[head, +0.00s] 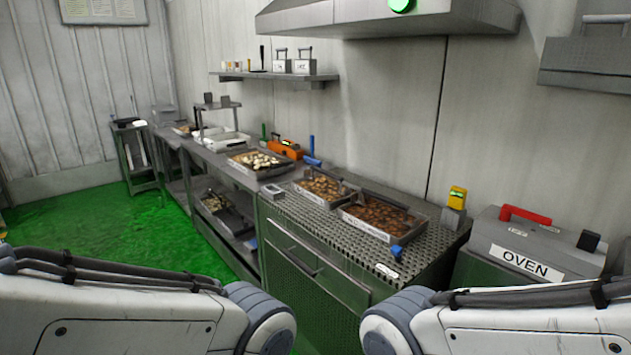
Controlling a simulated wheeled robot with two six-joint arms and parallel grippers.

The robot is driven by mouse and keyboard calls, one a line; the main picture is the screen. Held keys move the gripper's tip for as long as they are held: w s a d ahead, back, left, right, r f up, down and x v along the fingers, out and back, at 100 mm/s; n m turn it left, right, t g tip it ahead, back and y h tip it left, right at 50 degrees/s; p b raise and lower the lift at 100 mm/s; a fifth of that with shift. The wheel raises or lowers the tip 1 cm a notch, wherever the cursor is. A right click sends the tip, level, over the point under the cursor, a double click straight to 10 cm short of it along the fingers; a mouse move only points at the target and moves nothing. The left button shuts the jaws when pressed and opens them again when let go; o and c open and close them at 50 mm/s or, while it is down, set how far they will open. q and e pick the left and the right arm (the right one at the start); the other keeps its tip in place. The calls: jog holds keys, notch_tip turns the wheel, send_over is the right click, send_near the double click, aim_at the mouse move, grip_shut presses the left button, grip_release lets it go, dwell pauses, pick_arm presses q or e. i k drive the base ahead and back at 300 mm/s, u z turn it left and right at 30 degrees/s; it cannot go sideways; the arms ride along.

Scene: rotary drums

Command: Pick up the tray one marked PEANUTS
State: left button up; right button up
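Two metal trays with brown contents stand side by side on the perforated counter, a left one (311,196) and a right one (369,228). A third tray (256,173) with pale contents stands farther left on the long counter. The trays have pale labels on their front sides, too small to read, so I cannot tell which is marked PEANUTS. Both my arms show at the bottom of the head view, the left from the left and the right from the right. Neither gripper is in view, and no tray is visibly held.
A box marked OVEN (525,255) with a red handle stands at the right. A hood (385,18) overhangs the counter. Green floor (110,240) is open at the left.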

aim_at(325, 188)
jog(key=u, duration=0.7)
jog(key=i, duration=1.05)
jog(key=u, duration=0.65)
jog(key=i, duration=1.15)
jog(key=z, duration=0.8)
jog(key=i, duration=0.85)
jog(key=z, duration=0.5)
